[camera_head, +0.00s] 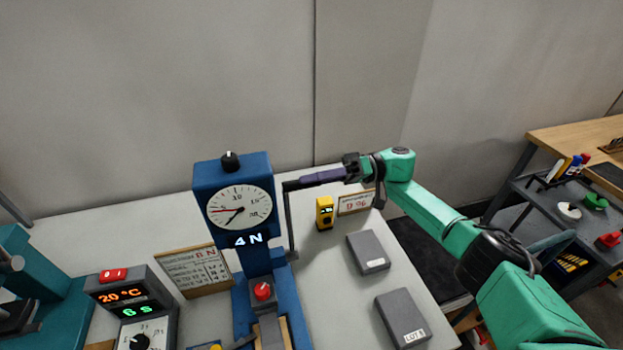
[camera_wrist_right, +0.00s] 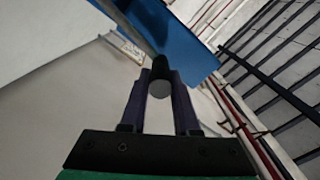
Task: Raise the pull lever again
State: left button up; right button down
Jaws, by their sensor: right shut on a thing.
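The pull lever (camera_head: 290,230) is a grey upright bar on the right side of a blue test stand (camera_head: 258,262) with a round dial (camera_head: 239,208) and a display reading 4 N. My right gripper (camera_head: 302,182) reaches in from the right, its purple fingers level at the lever's top end. In the right wrist view the fingers (camera_wrist_right: 159,90) are shut on the lever's dark round grip (camera_wrist_right: 158,72), with its grey end face between them. The fingers hide most of the grip in the head view. My left gripper is not in view.
A yellow meter (camera_head: 325,212) and a small sign (camera_head: 356,201) stand right of the lever. Two grey blocks (camera_head: 368,252) (camera_head: 403,318) lie on the white table. A framed card (camera_head: 195,270) and a temperature and timer box (camera_head: 125,300) stand left of the stand. A tool cart (camera_head: 560,220) is far right.

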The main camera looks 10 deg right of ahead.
jog(key=shift+f, duration=0.25)
jog(key=c, duration=0.7)
grip_release()
jog(key=shift+o, duration=0.2)
jog(key=shift+w+d, duration=0.1)
jog(key=shift+d+f+b, duration=0.1)
jog(key=shift+d+b, duration=0.35)
jog(key=shift+d, duration=0.05)
jog(key=d+b, duration=0.7)
jog(key=d, duration=0.4)
jog(key=shift+w, duration=0.35)
